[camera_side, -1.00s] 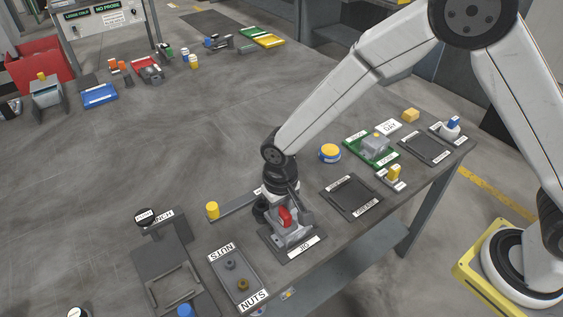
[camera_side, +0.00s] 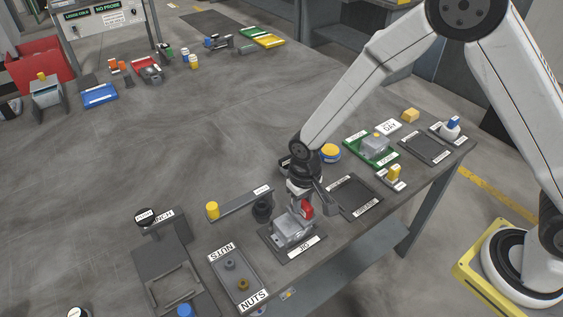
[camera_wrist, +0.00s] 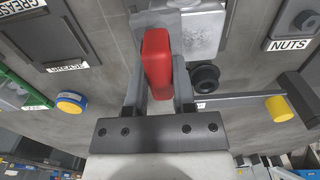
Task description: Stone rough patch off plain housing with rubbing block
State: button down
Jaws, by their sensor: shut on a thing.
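A grey metal housing (camera_side: 292,232) sits on the dark jig plate (camera_side: 268,245) labelled JIG near the table's front edge. It also shows in the wrist view (camera_wrist: 202,35) just beyond the fingers. My gripper (camera_side: 305,208) is shut on a red block (camera_side: 307,209), taken to be the rubbing block, which shows between the fingers in the wrist view (camera_wrist: 157,62). The block is at the housing's right end; I cannot tell whether they touch. The rough patch cannot be made out. Another grey housing (camera_side: 374,146) sits on a green tray (camera_side: 353,152).
A NUTS tray (camera_side: 252,282) lies left of the jig. A dark GREASE tray (camera_side: 352,196) lies right. Behind the jig are a black round part (camera_side: 262,210) and a bar with a yellow knob (camera_side: 212,210). A blue and yellow button (camera_side: 330,152) stands near my wrist.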

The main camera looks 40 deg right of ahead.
jog(key=a, duration=0.6)
jog(key=shift+a, duration=0.25)
notch_tip(320, 180, up, 8)
dwell(0.4)
jog(key=shift+d, duration=0.2)
dwell(0.3)
